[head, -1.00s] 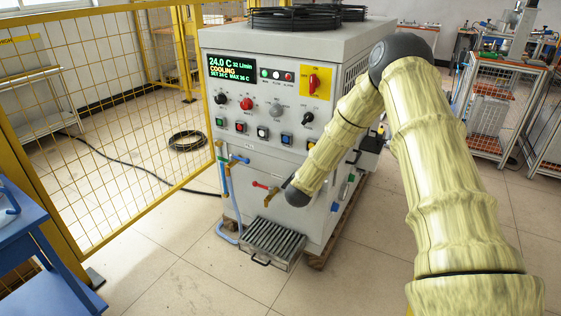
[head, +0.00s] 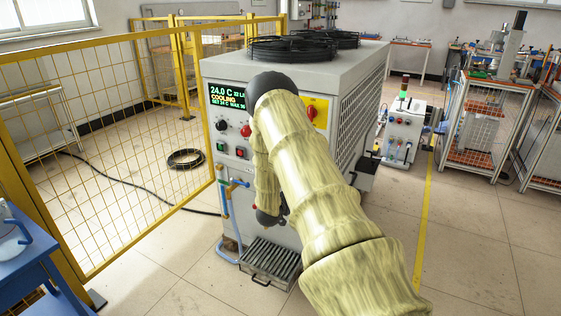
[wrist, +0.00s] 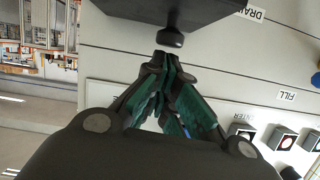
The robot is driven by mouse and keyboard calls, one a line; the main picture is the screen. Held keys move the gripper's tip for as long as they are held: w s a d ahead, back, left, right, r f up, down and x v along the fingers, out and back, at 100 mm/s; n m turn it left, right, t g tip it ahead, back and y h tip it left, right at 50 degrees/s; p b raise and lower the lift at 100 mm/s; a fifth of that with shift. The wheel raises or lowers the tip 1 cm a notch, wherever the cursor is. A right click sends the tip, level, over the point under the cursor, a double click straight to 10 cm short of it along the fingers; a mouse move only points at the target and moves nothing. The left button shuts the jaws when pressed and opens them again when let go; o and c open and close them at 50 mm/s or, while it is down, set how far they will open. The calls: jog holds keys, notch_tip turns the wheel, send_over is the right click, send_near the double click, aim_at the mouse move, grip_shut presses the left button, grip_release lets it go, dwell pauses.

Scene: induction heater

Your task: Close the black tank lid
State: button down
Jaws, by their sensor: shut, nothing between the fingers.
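In the wrist view a black block-like part (wrist: 150,9), which seems to be the tank lid or its box, juts from the pale cabinet side at the top. A short round black knob (wrist: 170,38) sticks out from it. My gripper (wrist: 171,62) is shut and empty, its fingertips just below the knob; I cannot tell whether they touch it. In the head view a dark box (head: 366,176) shows at the cabinet's right side. Whether the lid is open is not clear.
The grey cooling cabinet (head: 343,146) has a display (head: 227,96) and a red switch on yellow (head: 311,112). A slatted metal tray (head: 268,262) lies at its foot. A yellow mesh fence (head: 110,150) stands left.

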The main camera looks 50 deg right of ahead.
jog(key=shift+w+f, duration=0.25)
dwell(0.4)
jog(key=shift+r, duration=0.1)
jog(key=shift+w+r+p, duration=0.1)
jog(key=shift+r+p, duration=0.4)
jog(key=shift+r, duration=0.05)
notch_tip(320, 180, up, 4)
jog(key=shift+d+f+p, duration=0.1)
jog(key=shift+f+p, duration=0.15)
jog(key=shift+p, duration=0.95)
jog(key=b+v, duration=0.1)
jog(key=v, duration=0.8)
jog(key=shift+a+f, duration=0.25)
jog(key=shift+a, duration=0.25)
